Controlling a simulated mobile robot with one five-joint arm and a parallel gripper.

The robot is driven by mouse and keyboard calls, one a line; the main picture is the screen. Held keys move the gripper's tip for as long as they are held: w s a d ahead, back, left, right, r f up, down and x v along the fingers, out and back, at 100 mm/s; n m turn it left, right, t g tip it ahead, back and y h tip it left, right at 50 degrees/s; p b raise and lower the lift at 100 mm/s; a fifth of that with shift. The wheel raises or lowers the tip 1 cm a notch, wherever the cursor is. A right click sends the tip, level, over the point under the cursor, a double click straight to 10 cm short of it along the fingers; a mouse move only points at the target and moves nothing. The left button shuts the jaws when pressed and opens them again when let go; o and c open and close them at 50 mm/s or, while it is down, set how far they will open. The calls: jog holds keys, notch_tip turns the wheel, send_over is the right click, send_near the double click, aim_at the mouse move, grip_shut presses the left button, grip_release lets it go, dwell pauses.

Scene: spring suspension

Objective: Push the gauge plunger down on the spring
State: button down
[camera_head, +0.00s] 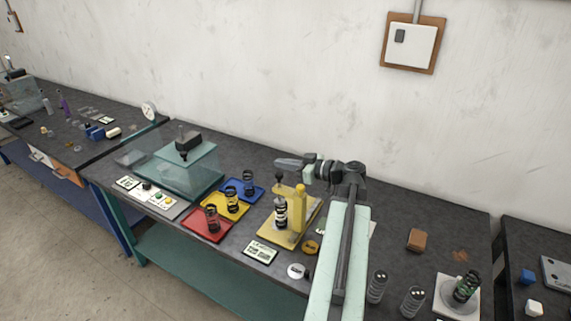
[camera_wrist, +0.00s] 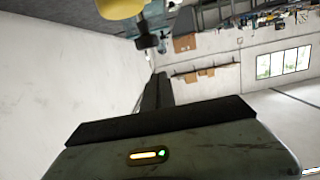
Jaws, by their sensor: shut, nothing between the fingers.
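The gauge has a yellow base plate (camera_head: 270,238) and a yellow post (camera_head: 299,208). A spring (camera_head: 280,213) with dark coils and pale parts stands upright on the plate, left of the post. The dark plunger knob (camera_head: 279,176) is above the spring. My gripper (camera_head: 279,162) is shut and empty, pointing left, with its tip just above the knob; I cannot tell whether they touch. In the wrist view the shut fingers (camera_wrist: 157,82) show beside a dark knob (camera_wrist: 147,42), with a yellow rounded part (camera_wrist: 120,7) near it.
Red (camera_head: 208,228), yellow (camera_head: 224,205) and blue (camera_head: 243,188) trays with springs lie left of the gauge. A clear box (camera_head: 180,170) stands farther left. Loose springs (camera_head: 376,286) and a white plate (camera_head: 449,309) are at the right. A brown block (camera_head: 417,240) lies behind them.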

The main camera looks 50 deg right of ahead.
jog(key=r+p+v, duration=0.1)
jog(key=v, duration=0.9)
jog(key=shift+d+r, duration=0.15)
jog(key=shift+d, duration=0.1)
jog(key=shift+s, duration=0.1)
dwell(0.3)
jog(key=w+a+f+n+g+y, duration=0.25)
jog(key=w+a, duration=0.65)
jog(key=a, duration=0.5)
jog(key=w+a+f+n+g+y, duration=0.2)
jog(key=w+a+n+g+y, duration=0.15)
jog(key=w+a, duration=0.75)
jog(key=s+a+f+g+h+b, duration=0.15)
jog(key=a+f+g, duration=0.4)
jog(key=a, duration=0.95)
jog(key=s+a+f+g+h+b, duration=0.1)
jog(key=s+a+f+g+h, duration=0.15)
jog(key=a+f, duration=0.95)
jog(key=s+d+m+g+h, duration=0.1)
jog(key=s+d+m+h, duration=0.1)
jog(key=d+m+h, duration=0.3)
jog(key=d+m, duration=0.1)
jog(key=m, duration=0.2)
jog(key=shift+s+f+m+g+h, duration=0.2)
jog(key=shift+s+m+g+h, duration=0.1)
jog(key=shift+m+h, duration=0.1)
